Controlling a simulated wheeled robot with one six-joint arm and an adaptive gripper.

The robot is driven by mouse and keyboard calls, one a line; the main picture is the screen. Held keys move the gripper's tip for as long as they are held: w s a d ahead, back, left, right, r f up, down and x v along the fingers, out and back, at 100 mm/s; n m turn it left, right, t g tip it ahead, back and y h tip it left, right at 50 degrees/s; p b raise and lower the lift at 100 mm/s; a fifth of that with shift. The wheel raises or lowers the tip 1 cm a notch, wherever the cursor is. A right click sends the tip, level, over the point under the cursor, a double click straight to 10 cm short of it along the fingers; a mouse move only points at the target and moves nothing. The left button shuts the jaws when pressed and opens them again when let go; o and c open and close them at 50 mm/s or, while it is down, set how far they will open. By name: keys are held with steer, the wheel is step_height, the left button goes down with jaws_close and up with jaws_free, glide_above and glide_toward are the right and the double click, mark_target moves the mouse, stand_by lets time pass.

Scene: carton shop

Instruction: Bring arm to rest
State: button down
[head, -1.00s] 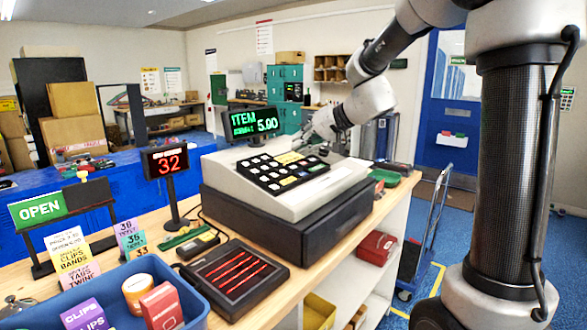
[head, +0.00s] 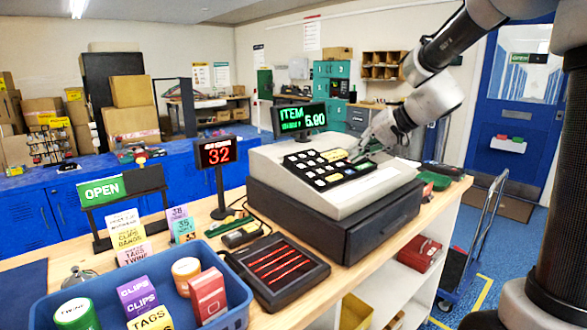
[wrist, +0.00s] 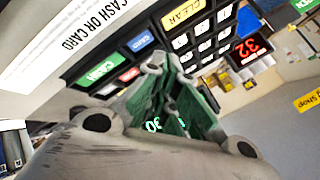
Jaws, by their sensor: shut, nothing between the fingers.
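My gripper (head: 358,154) is shut and empty, at the back right of the cash register's keypad (head: 325,165) in the head view. The cash register (head: 280,188) is a cream housing on a dark drawer, with a lit green item display (head: 300,118). In the wrist view my closed fingers (wrist: 165,85) point at the keypad, in front of the green cash key (wrist: 98,72), blue card key (wrist: 141,42) and yellow clear key (wrist: 184,14). I cannot tell whether the fingertips touch a key.
The wooden counter (head: 335,288) also holds a red number display (head: 215,153), an open sign (head: 101,191), a black pad with red stripes (head: 276,268) and a blue bin (head: 236,321) of goods. A hand truck (head: 478,240) stands right of the counter. Blue floor lies beyond.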

steer(key=shift+g+h, duration=0.5)
steer(key=shift+g, duration=0.4)
steer(key=s+f, duration=0.1)
steer(key=s+d+f, duration=0.1)
steer(key=s, duration=0.1)
steer(key=s+d, duration=0.1)
steer(key=s, duration=0.1)
steer(key=shift+s+f, duration=0.25)
steer(key=shift+f, duration=0.15)
steer(key=s+d+n+h, duration=0.1)
steer(key=s+d+h, duration=0.2)
steer(key=s, duration=0.9)
steer(key=s+d+h, duration=0.3)
steer(key=s+d, duration=0.4)
steer(key=s, duration=0.6)
steer(key=shift+s+d+f+n+g, duration=0.2)
steer(key=shift+d+n+g, duration=0.05)
steer(key=shift+n+g, duration=0.15)
